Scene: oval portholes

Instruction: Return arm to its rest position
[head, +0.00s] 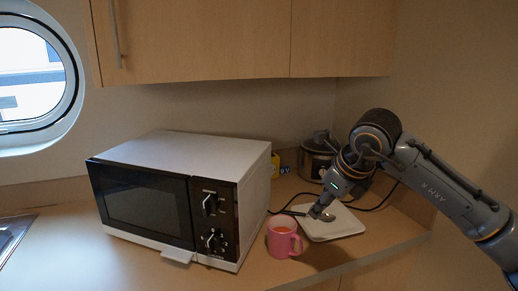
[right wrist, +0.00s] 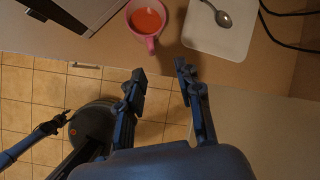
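My right arm (head: 430,175) reaches in from the right in the head view, over the counter. Its gripper (head: 320,212) points down in front of the white plate with the spoon. In the right wrist view my right gripper (right wrist: 160,74) has its two fingers apart with nothing between them. Below the gap are the counter edge and the tiled floor. What looks like my left arm and gripper (right wrist: 58,122) shows low at the left of the right wrist view, above the floor, too small to tell its opening. The left gripper is not in the head view.
A pink mug (head: 283,238) with reddish liquid stands left of the square white plate (head: 345,226), which holds a spoon (right wrist: 222,16). A microwave (head: 145,205) stands left. A dark pot-like appliance (head: 314,163) with a black cord is behind. Cabinets (head: 200,40) hang above.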

